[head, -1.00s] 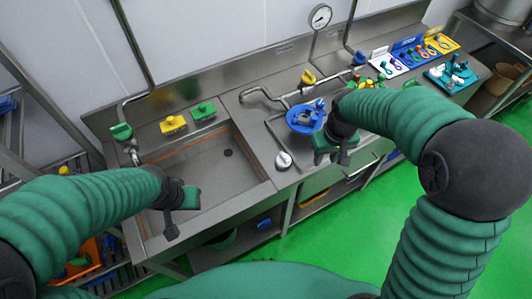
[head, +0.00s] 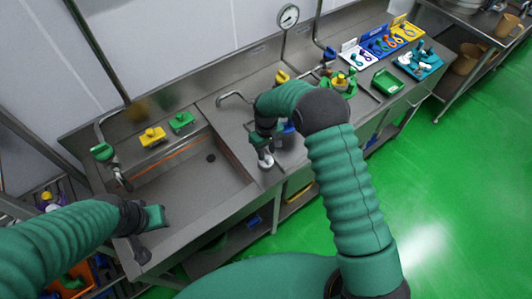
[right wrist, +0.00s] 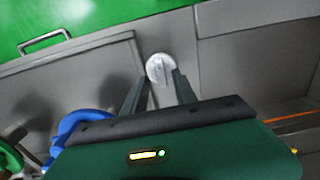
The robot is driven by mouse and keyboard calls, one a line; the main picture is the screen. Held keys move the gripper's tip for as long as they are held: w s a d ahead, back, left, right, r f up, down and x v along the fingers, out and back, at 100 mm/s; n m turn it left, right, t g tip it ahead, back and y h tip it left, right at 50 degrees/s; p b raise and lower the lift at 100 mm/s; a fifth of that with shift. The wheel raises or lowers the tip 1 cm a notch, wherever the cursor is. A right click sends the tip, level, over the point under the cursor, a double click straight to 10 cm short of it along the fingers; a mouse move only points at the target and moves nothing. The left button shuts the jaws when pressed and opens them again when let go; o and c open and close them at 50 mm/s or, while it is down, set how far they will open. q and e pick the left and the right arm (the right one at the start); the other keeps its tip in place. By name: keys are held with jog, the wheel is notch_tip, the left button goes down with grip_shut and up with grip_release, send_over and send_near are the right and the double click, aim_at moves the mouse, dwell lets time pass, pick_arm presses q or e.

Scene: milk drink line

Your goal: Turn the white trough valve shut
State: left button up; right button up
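The white trough valve (head: 266,161) is a round white knob on the steel counter, right of the sink. It also shows in the right wrist view (right wrist: 160,68), where a raised bar runs across its face. My right gripper (head: 262,146) is just above the valve in the head view. In the right wrist view its two fingers (right wrist: 158,83) are apart, with the knob just beyond and between their tips. Whether they touch it I cannot tell. My left gripper (head: 148,234) hangs over the sink's front left corner; its finger opening is unclear.
A blue round part (right wrist: 82,124) lies beside my right gripper, partly hidden in the head view. The sink (head: 190,178) is empty, with yellow (head: 152,136) and green (head: 181,121) pieces behind it. A green tray (head: 387,82) and a pressure gauge (head: 288,16) are farther right.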

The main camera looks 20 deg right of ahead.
aim_at(266, 160)
jog(key=shift+s+a+f, duration=0.1)
jog(key=shift+a+f, duration=0.05)
jog(key=shift+f, duration=1.25)
jog(key=shift+c, duration=0.4)
grip_shut()
